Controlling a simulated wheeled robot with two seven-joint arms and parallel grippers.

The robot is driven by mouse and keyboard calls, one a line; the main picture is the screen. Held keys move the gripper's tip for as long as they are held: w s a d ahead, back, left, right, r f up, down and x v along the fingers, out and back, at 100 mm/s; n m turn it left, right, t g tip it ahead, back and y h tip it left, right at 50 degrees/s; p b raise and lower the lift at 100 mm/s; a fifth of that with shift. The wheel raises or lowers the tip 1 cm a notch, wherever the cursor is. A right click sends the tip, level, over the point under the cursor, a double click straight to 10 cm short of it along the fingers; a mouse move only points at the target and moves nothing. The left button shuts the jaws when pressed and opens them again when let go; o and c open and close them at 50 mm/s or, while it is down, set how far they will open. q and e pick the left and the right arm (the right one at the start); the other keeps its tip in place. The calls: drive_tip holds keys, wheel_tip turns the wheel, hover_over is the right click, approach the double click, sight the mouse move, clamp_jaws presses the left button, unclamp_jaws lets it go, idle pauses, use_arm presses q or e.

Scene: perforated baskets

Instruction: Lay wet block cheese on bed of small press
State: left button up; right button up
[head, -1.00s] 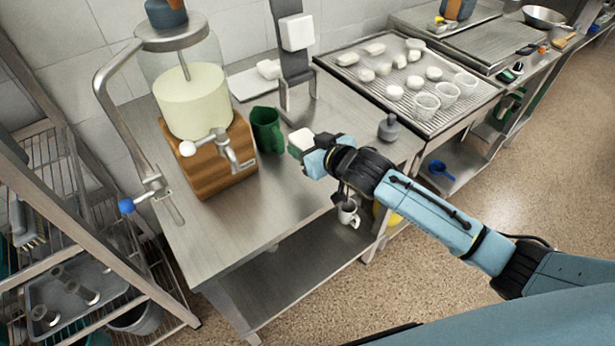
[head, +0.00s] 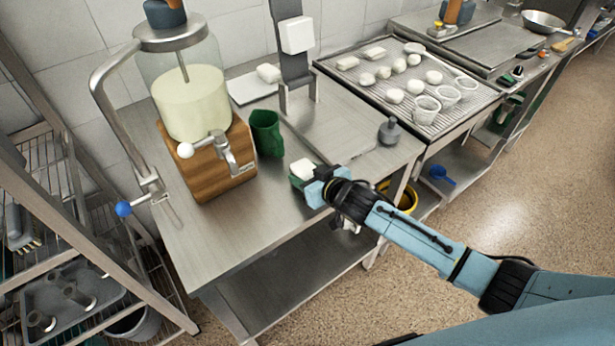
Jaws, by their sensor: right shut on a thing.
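My right gripper (head: 308,180) is shut on a white block cheese (head: 302,167), whose pale top shows at the fingertips. The gripper covers part of it, and something green shows just below it. It is held near the front part of the steel table, apart from the press. What looks like the small press has a grey upright column (head: 293,65) with a white block on it at the back of the table. A flat steel plate (head: 345,125), perhaps its bed, lies bare in front of it. My left gripper is out of view.
A glass tank of pale liquid (head: 190,105) with a tap stands on a wooden block, left of a green jug (head: 266,133). A grey weight (head: 389,131) sits near the right edge. A slatted drainer (head: 400,80) holds several cheeses. The front tabletop (head: 235,225) is clear.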

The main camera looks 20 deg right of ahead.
drive_tip(key=shift+f, duration=0.25)
drive_tip(key=shift+f, duration=0.1)
drive_tip(key=shift+f, duration=0.15)
drive_tip(key=o, duration=1.1)
drive_tip(key=shift+b, duration=0.35)
drive_tip(key=p+v, duration=0.1)
drive_tip(key=v, duration=1.2)
drive_tip(key=shift+p, duration=0.35)
drive_tip(key=shift+s+d, duration=0.15)
